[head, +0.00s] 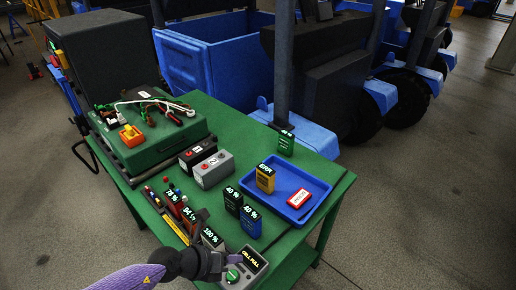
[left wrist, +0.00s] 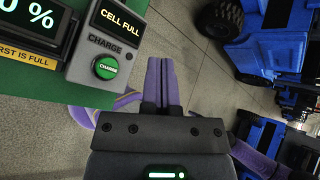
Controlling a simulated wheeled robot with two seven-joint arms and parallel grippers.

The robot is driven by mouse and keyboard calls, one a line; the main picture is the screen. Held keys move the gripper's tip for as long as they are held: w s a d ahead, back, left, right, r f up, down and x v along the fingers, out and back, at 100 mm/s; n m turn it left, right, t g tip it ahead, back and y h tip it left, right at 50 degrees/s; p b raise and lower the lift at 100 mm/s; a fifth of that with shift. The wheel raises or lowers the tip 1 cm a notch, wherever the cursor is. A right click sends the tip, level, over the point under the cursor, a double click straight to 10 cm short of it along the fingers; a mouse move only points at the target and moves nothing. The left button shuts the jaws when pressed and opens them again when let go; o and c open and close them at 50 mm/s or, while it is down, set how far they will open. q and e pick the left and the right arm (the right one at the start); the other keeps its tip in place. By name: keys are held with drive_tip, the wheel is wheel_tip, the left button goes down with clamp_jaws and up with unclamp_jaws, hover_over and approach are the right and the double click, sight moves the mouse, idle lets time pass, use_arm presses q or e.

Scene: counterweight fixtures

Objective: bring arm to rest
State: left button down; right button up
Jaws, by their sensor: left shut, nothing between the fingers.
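My left arm (head: 130,279), purple and dark grey, comes in from the bottom left of the head view. My left gripper (head: 214,265) is at the front edge of the green table, beside the grey charge box (head: 245,269). In the left wrist view, the two purple fingers of my left gripper (left wrist: 163,62) are together with nothing between them, over the floor. The charge box (left wrist: 106,45) is just left of them there, with a green CHARGE button (left wrist: 106,67) and a CELL FULL display. The fingers look apart from the button. My right gripper is not in view.
The green table (head: 236,132) holds a blue tray (head: 315,209) with a yellow block (head: 265,178) and a red-white block (head: 299,198). Several labelled cells, a grey box (head: 212,169) and a green case (head: 150,146) stand nearby. Blue vehicles (head: 300,129) stand behind; floor at right is clear.

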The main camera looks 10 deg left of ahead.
use_arm(q)
drive_tip(key=w+d+r+n+t+h, duration=0.1)
drive_tip(key=d+r+n+t+h, duration=0.15)
drive_tip(key=d+r+n, duration=0.2)
drive_tip(key=a+r+n+t+y, duration=0.5)
drive_tip(key=r+n+t+y, duration=0.3)
drive_tip(key=n, duration=0.8)
drive_tip(key=s+a+f+n+g+y, duration=0.45)
drive_tip(key=s+a+n+g, duration=0.2)
drive_tip(key=n, duration=0.45)
drive_tip(key=s+d+f+n+g+h, duration=0.2)
drive_tip(key=s+n+g, duration=0.2)
drive_tip(key=s+g, duration=0.55)
drive_tip(key=s+f+t+b, duration=0.1)
drive_tip(key=s+f+b, duration=0.15)
drive_tip(key=f, duration=0.85)
drive_tip(key=s+f+t+b, duration=0.1)
drive_tip(key=s+f+b, duration=0.15)
drive_tip(key=f, duration=0.85)
drive_tip(key=s+a+f+g+b, duration=0.1)
drive_tip(key=s+f+b, duration=0.1)
drive_tip(key=s+f, duration=0.4)
drive_tip(key=s+a+f+b, duration=0.2)
drive_tip(key=s+f, duration=0.4)
drive_tip(key=f, duration=0.4)
drive_tip(key=shift+s+a+f+g+y+b, duration=0.2)
drive_tip(key=shift+s+f+g+y+b, duration=0.15)
drive_tip(key=shift+b, duration=0.45)
drive_tip(key=shift+w+m, duration=0.1)
drive_tip(key=shift+m, duration=0.15)
